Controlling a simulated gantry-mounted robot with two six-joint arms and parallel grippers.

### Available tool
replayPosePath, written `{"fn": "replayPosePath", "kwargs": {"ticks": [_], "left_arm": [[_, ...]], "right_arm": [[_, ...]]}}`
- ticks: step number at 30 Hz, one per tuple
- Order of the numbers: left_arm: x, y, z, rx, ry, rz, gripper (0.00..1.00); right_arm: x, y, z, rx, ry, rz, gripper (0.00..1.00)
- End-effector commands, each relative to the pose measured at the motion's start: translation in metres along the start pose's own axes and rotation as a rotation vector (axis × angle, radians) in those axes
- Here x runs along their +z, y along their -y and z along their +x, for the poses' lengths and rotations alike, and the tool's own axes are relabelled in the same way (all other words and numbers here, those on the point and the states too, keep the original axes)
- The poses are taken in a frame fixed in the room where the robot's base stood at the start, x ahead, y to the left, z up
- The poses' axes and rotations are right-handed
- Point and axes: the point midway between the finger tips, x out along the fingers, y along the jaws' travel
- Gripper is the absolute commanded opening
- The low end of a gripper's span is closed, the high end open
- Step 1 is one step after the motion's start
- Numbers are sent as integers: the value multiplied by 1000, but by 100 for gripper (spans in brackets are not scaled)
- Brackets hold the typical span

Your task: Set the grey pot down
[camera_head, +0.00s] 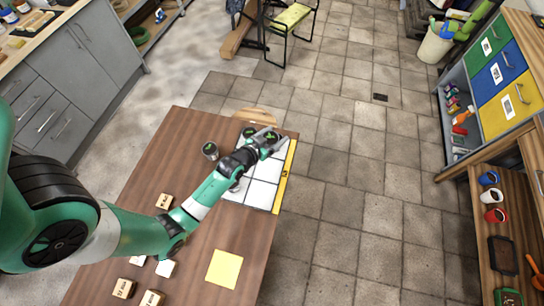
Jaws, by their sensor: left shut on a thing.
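My left gripper (271,145) is over the far right part of the brown table, above the far end of a white gridded board (262,194). It is shut on the grey pot, of which little shows; green leaves (269,135) stick up at the jaws. The gap between the pot and the board cannot be judged. Another dark pot with a green top (210,150) stands left of the board, and one more (248,132) shows just left of the gripper. My arm hides part of the board. My right gripper is not in view.
A yellow strip (285,177) runs along the board's right side. A yellow square (224,268) and several labelled wooden blocks (123,288) lie nearer on the brown table (185,125). A round wooden piece (254,115) is at the far edge. The tiled floor right is open.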

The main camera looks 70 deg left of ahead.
Motion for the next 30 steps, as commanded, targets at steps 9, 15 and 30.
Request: {"fn": "replayPosePath", "kwargs": {"ticks": [9, 15, 30], "left_arm": [[62, -21, -11, 1, 0, 1, 14], [64, -23, -14, 0, -1, -1, 14], [98, -25, -4, 0, -1, -2, 14]], "right_arm": [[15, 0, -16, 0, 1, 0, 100], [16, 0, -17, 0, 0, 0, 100], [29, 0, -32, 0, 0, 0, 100]]}}
